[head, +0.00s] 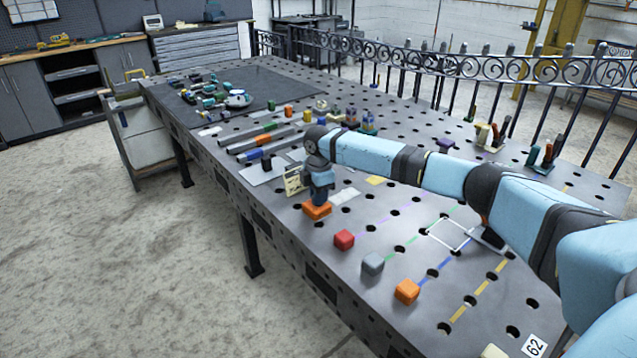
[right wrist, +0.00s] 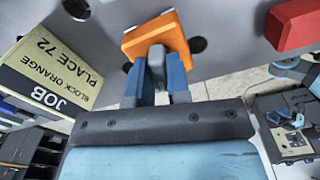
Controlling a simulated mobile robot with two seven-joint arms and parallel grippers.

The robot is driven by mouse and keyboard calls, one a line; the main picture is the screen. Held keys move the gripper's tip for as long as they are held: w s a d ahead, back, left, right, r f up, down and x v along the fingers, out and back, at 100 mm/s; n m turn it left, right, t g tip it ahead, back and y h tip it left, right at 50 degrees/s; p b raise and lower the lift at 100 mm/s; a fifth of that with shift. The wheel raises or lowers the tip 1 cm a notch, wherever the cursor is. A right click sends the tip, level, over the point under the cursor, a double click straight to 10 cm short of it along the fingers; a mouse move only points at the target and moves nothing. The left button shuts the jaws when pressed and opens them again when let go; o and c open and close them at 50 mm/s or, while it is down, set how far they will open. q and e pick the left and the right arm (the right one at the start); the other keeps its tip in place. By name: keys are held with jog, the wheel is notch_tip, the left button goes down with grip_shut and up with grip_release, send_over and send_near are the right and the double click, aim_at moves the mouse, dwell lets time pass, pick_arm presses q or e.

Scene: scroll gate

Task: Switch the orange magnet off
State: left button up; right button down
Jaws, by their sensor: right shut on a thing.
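The orange magnet (head: 317,211) sits on the perforated steel table (head: 300,245), under my right gripper (head: 318,190). It also shows in the right wrist view (right wrist: 158,38) as an orange block with a grey upright part, probably its knob (right wrist: 156,62). My right gripper (right wrist: 157,82) points down and its blue fingers are shut on this grey part. The fingers hide much of it, so I cannot tell which way the switch is turned. My left gripper is not in view.
Red (head: 344,239), grey (head: 372,264) and orange (head: 406,291) blocks stand nearer the front. A job card (head: 295,180) reading "BLOCK ORANGE PLACE 72" stands beside my gripper. Coloured lines and a white square outline (head: 449,234) mark the table. Tools and a scroll railing (head: 480,66) lie beyond.

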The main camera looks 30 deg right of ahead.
jog(key=m+p, duration=0.1)
jog(key=p, duration=0.2)
jog(key=m+p, duration=0.2)
jog(key=shift+r+m+p, duration=0.3)
jog(key=shift+p, duration=0.1)
jog(key=shift+m+p, duration=0.5)
jog(key=shift+p, duration=0.1)
jog(key=m+p, duration=0.6)
jog(key=p, duration=0.1)
jog(key=shift+f, duration=0.1)
jog(key=m+p, duration=0.1)
jog(key=m, duration=0.1)
jog(key=shift+f+m+p, duration=0.1)
jog(key=shift+m+p, duration=0.2)
jog(key=shift+p, duration=0.1)
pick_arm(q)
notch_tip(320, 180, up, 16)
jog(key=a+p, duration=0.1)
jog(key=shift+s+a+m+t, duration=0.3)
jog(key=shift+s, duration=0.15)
pick_arm(e)
jog(key=shift+m, duration=0.9)
jog(key=shift+f, duration=0.1)
jog(key=c, duration=1.1)
grip_release()
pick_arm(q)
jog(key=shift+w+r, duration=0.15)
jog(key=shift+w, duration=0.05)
